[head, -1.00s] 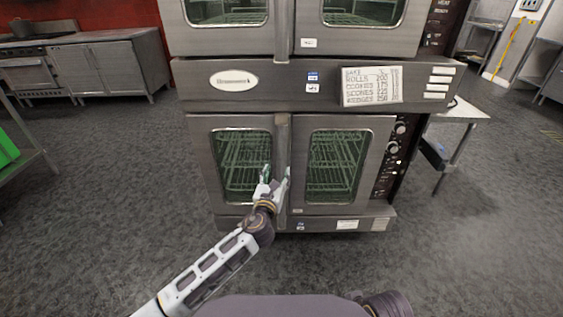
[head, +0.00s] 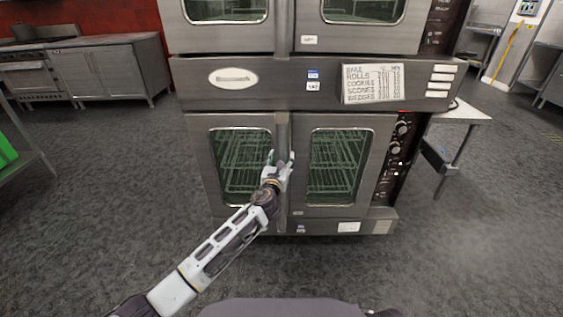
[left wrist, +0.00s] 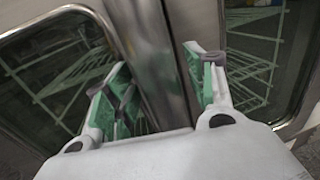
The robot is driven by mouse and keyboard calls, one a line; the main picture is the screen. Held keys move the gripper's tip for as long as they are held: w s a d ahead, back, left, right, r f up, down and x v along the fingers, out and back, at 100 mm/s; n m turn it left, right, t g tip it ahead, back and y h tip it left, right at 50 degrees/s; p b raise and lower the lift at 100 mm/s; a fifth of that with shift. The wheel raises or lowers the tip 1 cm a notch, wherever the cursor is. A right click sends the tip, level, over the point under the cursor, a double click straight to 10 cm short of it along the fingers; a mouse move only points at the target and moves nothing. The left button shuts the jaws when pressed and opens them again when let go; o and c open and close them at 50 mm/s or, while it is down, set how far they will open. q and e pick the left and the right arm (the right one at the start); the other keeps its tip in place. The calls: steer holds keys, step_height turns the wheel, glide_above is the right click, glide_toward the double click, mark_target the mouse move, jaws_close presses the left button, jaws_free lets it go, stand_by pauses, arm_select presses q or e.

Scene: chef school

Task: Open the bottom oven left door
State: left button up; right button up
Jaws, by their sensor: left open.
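The bottom oven left door (head: 204,150) is a steel door with a window onto wire racks, and it looks closed. The bottom oven right door (head: 379,150) looks closed beside it. A vertical steel handle bar (head: 283,135) runs along the seam between them. My left gripper (head: 281,158) is open in front of the bar. In the left wrist view the bar (left wrist: 150,45) passes between the spread green-padded fingers of the gripper (left wrist: 158,95). I cannot tell whether the fingers touch it. My right gripper is not in view.
The upper oven (head: 225,38) stands above the lower one, with a control panel (head: 395,155) at the right. A steel table (head: 460,112) is at the right and a steel counter (head: 110,70) at the back left. The dark floor (head: 110,200) in front is clear.

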arm_select(q)
steer(key=shift+w, duration=0.1)
steer(key=c, duration=0.4)
jaws_close()
